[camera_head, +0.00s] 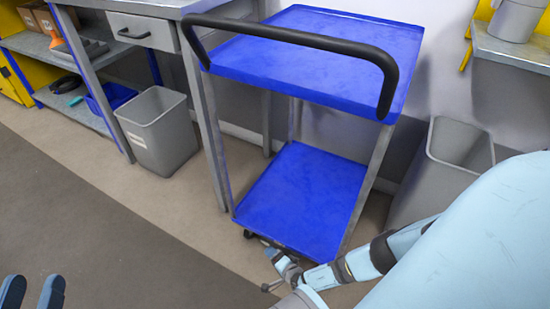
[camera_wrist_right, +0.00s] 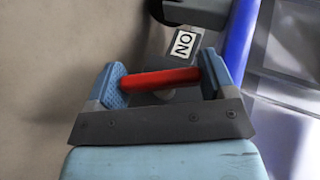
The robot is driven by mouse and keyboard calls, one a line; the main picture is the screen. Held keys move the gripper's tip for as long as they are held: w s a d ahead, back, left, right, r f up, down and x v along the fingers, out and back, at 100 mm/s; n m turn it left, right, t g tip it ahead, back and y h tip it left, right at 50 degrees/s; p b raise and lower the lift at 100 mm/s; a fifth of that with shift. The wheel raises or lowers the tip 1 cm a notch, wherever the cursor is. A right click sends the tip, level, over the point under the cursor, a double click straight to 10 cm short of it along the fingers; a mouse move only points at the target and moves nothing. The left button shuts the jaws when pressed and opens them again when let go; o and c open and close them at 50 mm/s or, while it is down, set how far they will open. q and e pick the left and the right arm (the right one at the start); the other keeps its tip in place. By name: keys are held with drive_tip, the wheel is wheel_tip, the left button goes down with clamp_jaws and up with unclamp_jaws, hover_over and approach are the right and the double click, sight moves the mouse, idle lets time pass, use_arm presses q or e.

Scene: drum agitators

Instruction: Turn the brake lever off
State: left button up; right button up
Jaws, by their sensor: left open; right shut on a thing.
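The blue cart (camera_head: 300,190) has two shelves and a black push handle (camera_head: 300,38). In the right wrist view, the brake lever is a red bar (camera_wrist_right: 160,79) spanning between the blue fingers of my right gripper (camera_wrist_right: 163,80), which is shut on it. A white label (camera_wrist_right: 184,43) with the letters O and N sits just beyond it. In the head view my right gripper (camera_head: 279,261) is low at the cart's front bottom edge, and the lever cannot be made out there. My left gripper (camera_head: 32,292) is open and empty at the bottom left, far from the cart.
A grey bin (camera_head: 160,135) stands left of the cart by a workbench (camera_head: 150,8) with a drawer. Another grey bin (camera_head: 445,165) stands to the right, behind my right arm. The floor in front of the cart is clear.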

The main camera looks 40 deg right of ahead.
drive_tip(key=shift+t, duration=0.5)
drive_tip(key=o, duration=0.9)
